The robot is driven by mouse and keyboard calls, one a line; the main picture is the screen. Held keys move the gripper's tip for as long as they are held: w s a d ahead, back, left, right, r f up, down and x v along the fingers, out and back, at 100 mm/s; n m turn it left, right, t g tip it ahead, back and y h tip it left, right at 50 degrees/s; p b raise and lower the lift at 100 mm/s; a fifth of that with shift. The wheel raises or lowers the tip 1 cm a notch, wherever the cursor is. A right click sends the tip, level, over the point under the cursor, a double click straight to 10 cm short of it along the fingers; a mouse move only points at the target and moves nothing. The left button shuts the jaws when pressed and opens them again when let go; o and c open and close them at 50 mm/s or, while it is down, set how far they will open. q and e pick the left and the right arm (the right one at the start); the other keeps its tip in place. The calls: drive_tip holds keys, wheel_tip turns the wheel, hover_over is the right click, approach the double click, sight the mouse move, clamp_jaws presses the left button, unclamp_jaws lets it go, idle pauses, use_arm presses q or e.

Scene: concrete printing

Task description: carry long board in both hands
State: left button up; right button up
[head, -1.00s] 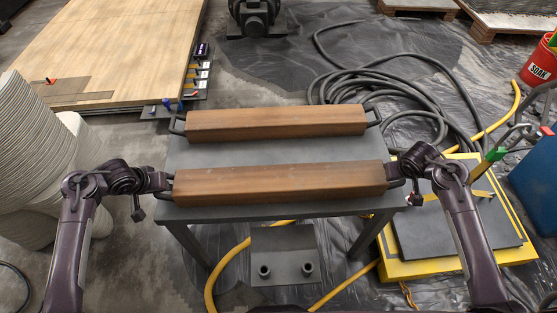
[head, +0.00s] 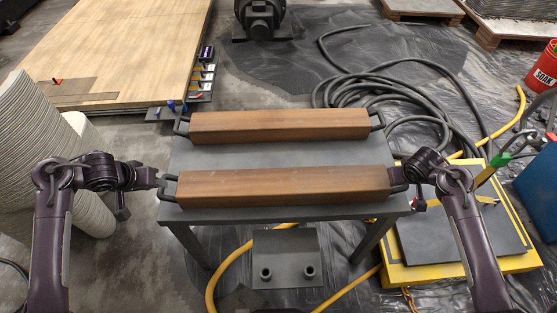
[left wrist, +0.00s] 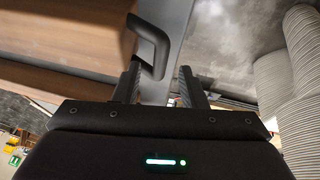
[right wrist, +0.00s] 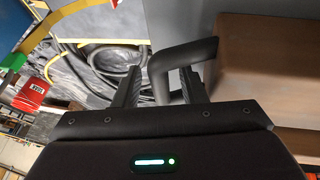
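Two long brown boards with dark loop handles at their ends lie parallel on a grey table (head: 270,157). The near board (head: 285,186) lies along the front edge and the far board (head: 280,126) behind it. My left gripper (head: 160,183) is at the near board's left handle. In the left wrist view the handle (left wrist: 152,45) reaches between the open fingers (left wrist: 158,85). My right gripper (head: 402,178) is at its right handle. In the right wrist view that handle (right wrist: 172,62) passes between the open fingers (right wrist: 160,85). Neither gripper is closed on a handle.
A yellow-edged platform (head: 462,262) stands right of the table. Black hose (head: 400,85) coils behind it on plastic sheeting. A stack of pale ribbed rings (head: 35,150) stands at left, and a wooden panel (head: 120,45) lies behind. A red bucket (head: 542,68) is at far right.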

use_arm(q)
drive_tip(key=shift+v, duration=2.6)
use_arm(e)
drive_tip(key=v, duration=1.2)
use_arm(q)
drive_tip(key=shift+s, duration=0.15)
